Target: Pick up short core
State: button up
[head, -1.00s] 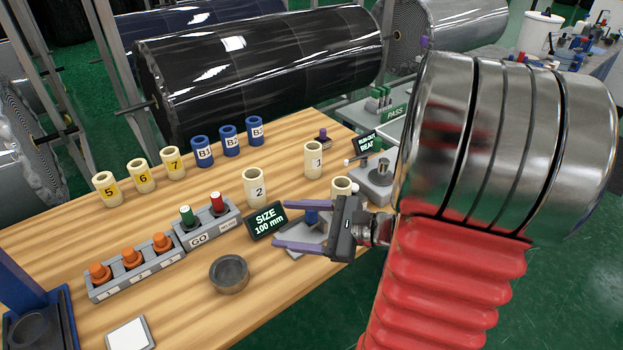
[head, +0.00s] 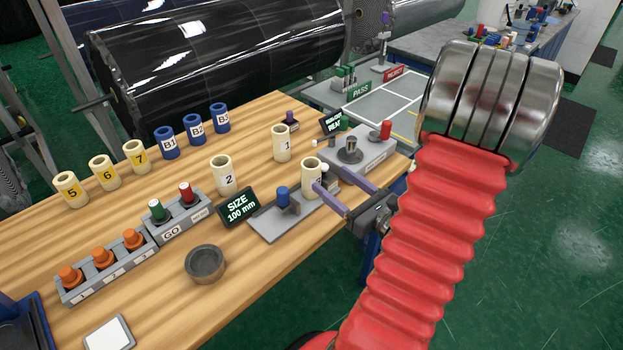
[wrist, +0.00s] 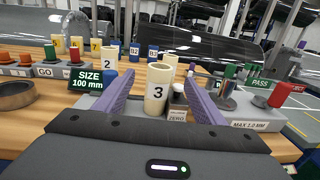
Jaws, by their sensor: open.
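Several cream cores stand upright on the wooden bench; no label says which is the short core. Core 3 (head: 309,180) stands at the gauge near the bench's right side, and shows in the wrist view (wrist: 157,93) centred between my fingers. My gripper (head: 323,174) is open, its purple fingers level and pointing at core 3; one fingertip overlaps the core in the head view. I cannot tell whether they touch. Core 1 (head: 281,143) stands behind, and core 2 (head: 224,176) stands to the left. Cores 5 (head: 70,189), 6 (head: 103,173) and 7 (head: 135,157) stand in a row further left.
Blue cores B1 (head: 166,143), B2 (head: 194,129) and B3 (head: 220,118) stand at the back. The size sign (head: 238,207), the grey gauge plate (head: 270,228) and the run-out stand (head: 368,155) are close to my gripper. A dark ring (head: 205,264) lies in front on open bench.

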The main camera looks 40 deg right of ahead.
aim_at(305, 159)
jog(key=shift+w+d, duration=0.2)
jog(key=shift+w, duration=4.05)
jog(key=shift+w+d, duration=0.2)
jog(key=shift+w, duration=2.4)
jog(key=shift+c, duration=0.6)
grip_shut()
jog(key=shift+s, duration=0.1)
